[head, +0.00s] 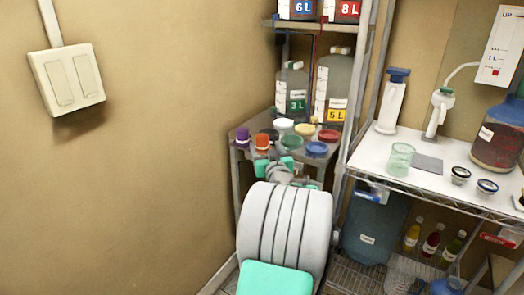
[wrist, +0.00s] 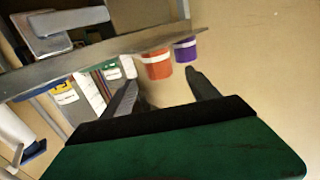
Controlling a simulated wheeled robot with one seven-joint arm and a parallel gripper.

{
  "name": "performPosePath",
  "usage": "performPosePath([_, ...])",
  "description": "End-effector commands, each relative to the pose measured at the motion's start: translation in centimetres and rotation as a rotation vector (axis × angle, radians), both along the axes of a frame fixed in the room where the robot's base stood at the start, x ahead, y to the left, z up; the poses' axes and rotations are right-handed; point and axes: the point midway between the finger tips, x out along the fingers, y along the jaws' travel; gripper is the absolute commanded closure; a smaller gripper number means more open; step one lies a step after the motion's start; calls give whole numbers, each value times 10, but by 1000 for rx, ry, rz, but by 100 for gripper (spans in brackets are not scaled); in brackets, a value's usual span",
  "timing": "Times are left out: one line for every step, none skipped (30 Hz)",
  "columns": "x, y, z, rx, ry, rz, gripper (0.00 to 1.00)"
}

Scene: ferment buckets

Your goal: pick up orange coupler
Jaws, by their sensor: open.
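The orange coupler (head: 262,142) stands near the front left corner of the small shelf top, beside a purple coupler (head: 243,136). In the tilted wrist view the orange coupler (wrist: 157,66) shows between and beyond my two dark fingers, with the purple coupler (wrist: 186,50) to its right. My gripper (wrist: 162,92) is open and empty, with a gap between it and the orange coupler. In the head view my wrist and forearm rise in front of the shelf and hide part of its front; the fingertips are hard to make out there.
White, yellow, red and blue (head: 316,149) lids stand close on the same shelf top (head: 335,152). A rack post is at the right; a bare wall (head: 140,170) is at the left.

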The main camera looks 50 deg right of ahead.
Motion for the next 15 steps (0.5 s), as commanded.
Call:
performPosePath([7,-4,2,0,0,3,31])
performPosePath([10,-6,2,0,1,3,31])
performPosePath([15,-10,1,1,2,4,31])
performPosePath([18,-12,1,1,2,4,31])
performPosePath([20,-16,1,1,2,3,31])
performPosePath([24,-21,1,2,2,3,31])
performPosePath([28,-25,0,1,2,3,31])
performPosePath([32,-29,0,2,2,3,31])
performPosePath([37,-34,-1,2,2,4,31])
performPosePath([41,-37,-1,1,2,4,31])
performPosePath([45,-40,-1,2,2,4,31])
performPosePath([48,-43,0,0,1,4,31])
performPosePath([50,-44,-1,1,2,4,31])
performPosePath([51,-45,-1,1,3,3,31])
performPosePath([52,-46,-1,1,2,3,31])
